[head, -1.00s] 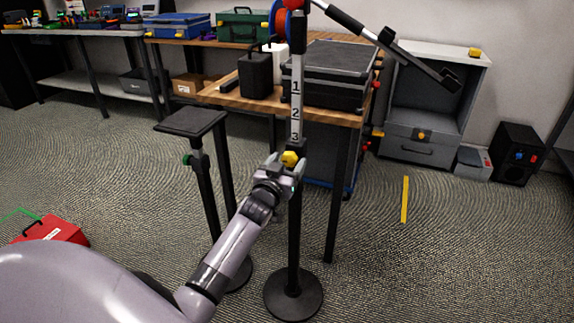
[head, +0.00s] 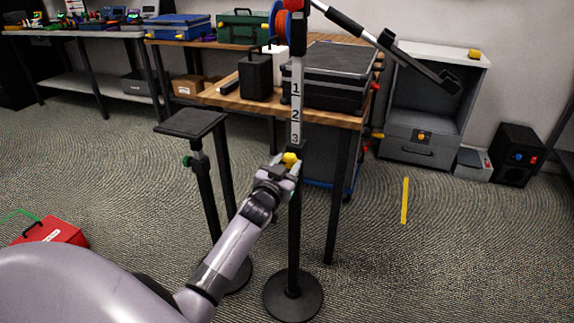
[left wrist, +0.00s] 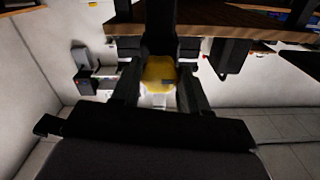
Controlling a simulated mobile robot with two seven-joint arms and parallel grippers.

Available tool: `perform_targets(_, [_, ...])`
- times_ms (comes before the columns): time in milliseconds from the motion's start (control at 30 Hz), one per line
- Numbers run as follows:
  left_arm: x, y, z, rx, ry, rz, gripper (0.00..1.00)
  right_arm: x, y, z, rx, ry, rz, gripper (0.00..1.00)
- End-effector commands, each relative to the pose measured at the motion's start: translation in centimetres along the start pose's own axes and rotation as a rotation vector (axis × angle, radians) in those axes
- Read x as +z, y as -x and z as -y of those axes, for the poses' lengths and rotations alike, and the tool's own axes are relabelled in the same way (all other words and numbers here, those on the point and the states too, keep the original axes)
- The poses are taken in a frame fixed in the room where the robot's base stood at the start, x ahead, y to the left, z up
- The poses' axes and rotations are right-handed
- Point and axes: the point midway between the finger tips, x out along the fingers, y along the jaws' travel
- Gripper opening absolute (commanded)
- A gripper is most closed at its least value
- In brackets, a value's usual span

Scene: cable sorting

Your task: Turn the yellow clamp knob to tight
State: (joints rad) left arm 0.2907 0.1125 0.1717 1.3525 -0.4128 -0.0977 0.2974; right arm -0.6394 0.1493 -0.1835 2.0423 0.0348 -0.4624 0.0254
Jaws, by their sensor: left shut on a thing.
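The yellow clamp knob (head: 290,159) sits on a black upright pole stand (head: 294,220), just below a white scale marked 1, 2, 3 (head: 296,115). My left gripper (head: 285,168) reaches it from the lower left, with its fingers around the knob. In the left wrist view the knob (left wrist: 159,74) lies between the two dark fingers (left wrist: 160,90), and the gripper is shut on it. The fingers hide part of the knob in the head view. I cannot read the knob's tightness. My right gripper is not in view.
A shorter stand with a flat black top (head: 190,123) and a green knob stands left of the pole. A wooden table (head: 230,97) with cases is close behind. A boom arm (head: 390,45) extends right from the pole's top. Open carpet lies to the right.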

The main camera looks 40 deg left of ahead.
Motion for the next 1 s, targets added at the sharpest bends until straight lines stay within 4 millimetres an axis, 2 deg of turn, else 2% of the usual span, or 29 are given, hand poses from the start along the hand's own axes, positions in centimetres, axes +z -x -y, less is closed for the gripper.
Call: perform_targets(1000, [0.09, 0.05, 0.14, 0.002, -0.960, 0.001, 0.14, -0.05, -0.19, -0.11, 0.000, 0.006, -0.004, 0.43])
